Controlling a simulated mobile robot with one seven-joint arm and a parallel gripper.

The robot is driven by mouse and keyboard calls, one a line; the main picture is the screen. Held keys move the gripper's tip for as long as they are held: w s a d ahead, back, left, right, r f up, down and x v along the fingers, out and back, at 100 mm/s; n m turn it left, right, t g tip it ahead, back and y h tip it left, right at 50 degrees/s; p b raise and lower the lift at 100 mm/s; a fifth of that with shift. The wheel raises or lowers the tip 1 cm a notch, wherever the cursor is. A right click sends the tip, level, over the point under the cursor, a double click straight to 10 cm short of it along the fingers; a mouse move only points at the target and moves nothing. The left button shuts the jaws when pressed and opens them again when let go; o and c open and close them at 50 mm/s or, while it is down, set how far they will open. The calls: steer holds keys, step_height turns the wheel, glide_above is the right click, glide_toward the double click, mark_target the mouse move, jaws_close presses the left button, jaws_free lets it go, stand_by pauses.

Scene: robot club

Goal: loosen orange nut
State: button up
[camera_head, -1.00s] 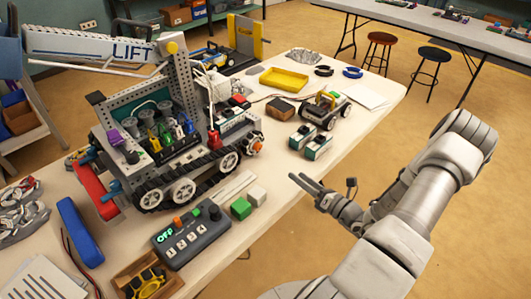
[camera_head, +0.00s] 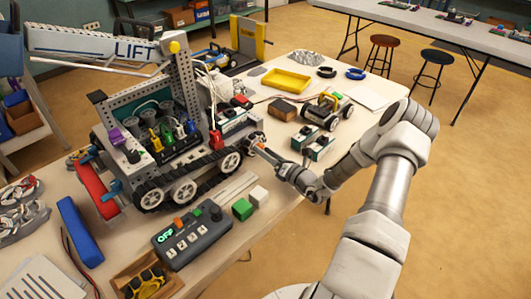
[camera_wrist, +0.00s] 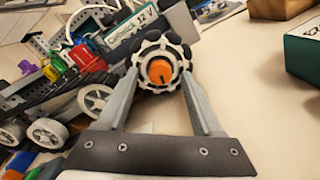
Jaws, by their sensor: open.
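The orange nut (camera_wrist: 160,72) sits at the centre of a wheel with dark rollers (camera_wrist: 150,50) on the tracked robot (camera_head: 165,140). In the wrist view the nut lies between the fingertips of my gripper (camera_wrist: 158,82), which is open with one finger on each side of the wheel hub. I cannot tell whether the fingers touch the nut or hub. In the head view my gripper (camera_head: 256,146) is at the robot's right end, its fingertips at the wheel, and the nut shows only as a small orange patch there.
A grey control box (camera_head: 193,237) reads OFF in front of the robot. Teal-sided battery packs (camera_head: 318,147) and a small wheeled car (camera_head: 327,108) stand right of the wheel. A yellow tray (camera_head: 286,80) lies behind.

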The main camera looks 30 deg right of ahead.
jaws_close()
stand_by(0.4)
steer(key=shift+n, duration=0.3)
steer(key=n, duration=0.4)
steer(key=shift+f+n+b, duration=0.1)
steer(key=shift+n+b, duration=0.2)
steer(key=n+b, duration=0.1)
steer(key=n, duration=0.4)
steer(key=shift+w+f+n, duration=0.1)
steer(key=shift+n, duration=0.2)
steer(key=n+b, duration=0.3)
steer(key=n, duration=0.2)
steer(key=shift+d+n+y, duration=0.1)
steer(key=shift+n+y, duration=0.2)
steer(key=shift+n+b, duration=1.35)
steer(key=shift+n, duration=0.65)
